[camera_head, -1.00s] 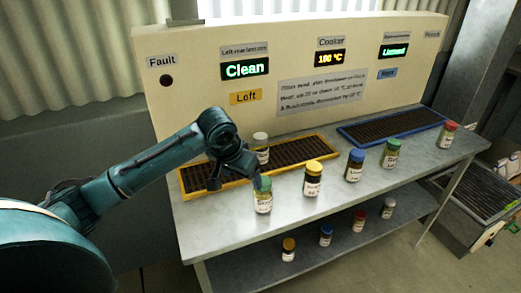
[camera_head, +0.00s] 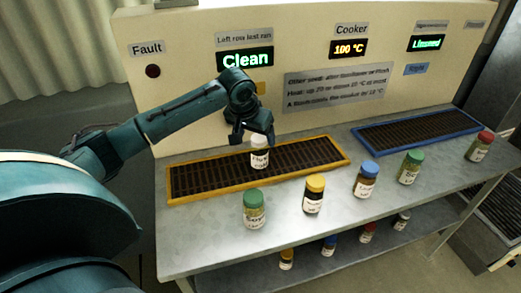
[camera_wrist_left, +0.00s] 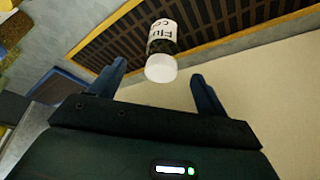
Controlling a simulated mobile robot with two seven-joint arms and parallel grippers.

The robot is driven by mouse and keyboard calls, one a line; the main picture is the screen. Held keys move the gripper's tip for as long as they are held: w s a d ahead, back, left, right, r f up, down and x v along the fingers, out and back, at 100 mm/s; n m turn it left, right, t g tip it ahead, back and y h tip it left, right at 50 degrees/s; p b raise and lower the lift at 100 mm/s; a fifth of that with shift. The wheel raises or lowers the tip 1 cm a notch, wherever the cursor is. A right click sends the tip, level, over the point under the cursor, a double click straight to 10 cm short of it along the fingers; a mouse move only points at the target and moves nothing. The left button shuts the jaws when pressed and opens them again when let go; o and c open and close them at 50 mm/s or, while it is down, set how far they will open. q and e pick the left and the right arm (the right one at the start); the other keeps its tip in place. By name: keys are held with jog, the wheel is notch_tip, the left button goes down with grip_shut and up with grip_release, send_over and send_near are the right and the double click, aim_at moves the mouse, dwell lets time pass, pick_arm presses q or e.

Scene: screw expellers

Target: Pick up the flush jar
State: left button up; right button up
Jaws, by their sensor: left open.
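The flush jar (camera_head: 259,158) has a white lid and a white label that begins "Flu". It stands upright at the near middle of the yellow-framed grate (camera_head: 190,186). My left gripper (camera_head: 252,136) is open just above and around the level of its lid in the head view. In the left wrist view the flush jar (camera_wrist_left: 162,50) appears ahead of the open fingers (camera_wrist_left: 160,85), roughly centred between them, with its lid toward me. I cannot tell whether a finger touches it. My right gripper is not in view.
Along the shelf's front stand a green-lidded jar (camera_head: 254,209), a yellow-lidded jar (camera_head: 314,194), a blue-lidded jar (camera_head: 365,180), another green-lidded jar (camera_head: 410,168) and a red-lidded jar (camera_head: 479,147). A panel (camera_head: 200,105) rises behind. A blue-framed grate (camera_head: 420,128) lies at right.

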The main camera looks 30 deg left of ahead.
aim_at(259, 149)
pick_arm(q)
jog(key=x, duration=0.8)
jog(key=shift+a+f, duration=0.2)
jog(key=shift+f, duration=0.05)
jog(key=shift+c, duration=0.5)
jog(key=c, duration=1.2)
